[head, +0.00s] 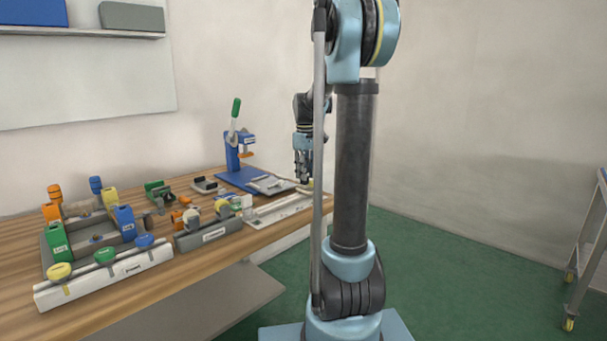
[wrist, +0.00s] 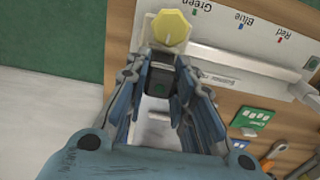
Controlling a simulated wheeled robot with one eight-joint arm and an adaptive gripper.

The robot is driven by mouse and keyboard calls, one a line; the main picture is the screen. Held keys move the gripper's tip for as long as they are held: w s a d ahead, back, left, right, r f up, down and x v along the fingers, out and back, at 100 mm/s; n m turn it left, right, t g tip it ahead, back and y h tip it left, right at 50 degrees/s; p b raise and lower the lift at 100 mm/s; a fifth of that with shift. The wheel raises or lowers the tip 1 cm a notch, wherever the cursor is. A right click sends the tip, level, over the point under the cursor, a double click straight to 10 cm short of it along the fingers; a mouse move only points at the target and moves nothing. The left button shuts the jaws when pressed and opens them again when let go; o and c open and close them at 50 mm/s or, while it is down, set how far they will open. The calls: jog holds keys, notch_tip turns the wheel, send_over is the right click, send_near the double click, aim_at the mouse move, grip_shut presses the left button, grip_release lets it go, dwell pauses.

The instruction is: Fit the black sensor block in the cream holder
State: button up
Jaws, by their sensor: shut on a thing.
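My gripper (wrist: 162,62) is shut on a black block (wrist: 160,80) with a dark green patch, held between its fingertips in the wrist view. In the head view, my gripper (head: 303,178) is over the right end of the table, and the block is too small to make out there. A pale, cream-white holder (wrist: 225,63) lies below and beyond the fingertips, with Green, Blue and Red labels. It also shows in the head view as a long pale strip (head: 277,211) at the table's edge. A yellow knob (wrist: 171,28) is just beyond the block; whether they touch is unclear.
A blue press (head: 237,150) with a green handle stands at the back. A grey fixture (head: 208,236) and a white rail (head: 105,281) with coloured knobs lie to the left. A green card (wrist: 250,118) and orange-handled tool (wrist: 275,150) lie beside the holder.

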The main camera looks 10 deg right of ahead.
jog(key=shift+f, duration=0.55)
dwell(0.8)
jog(key=o, duration=1.2)
jog(key=shift+o, duration=0.2)
jog(key=shift+r, duration=0.15)
jog(key=shift+w+r, duration=0.1)
jog(key=shift+r, duration=3.5)
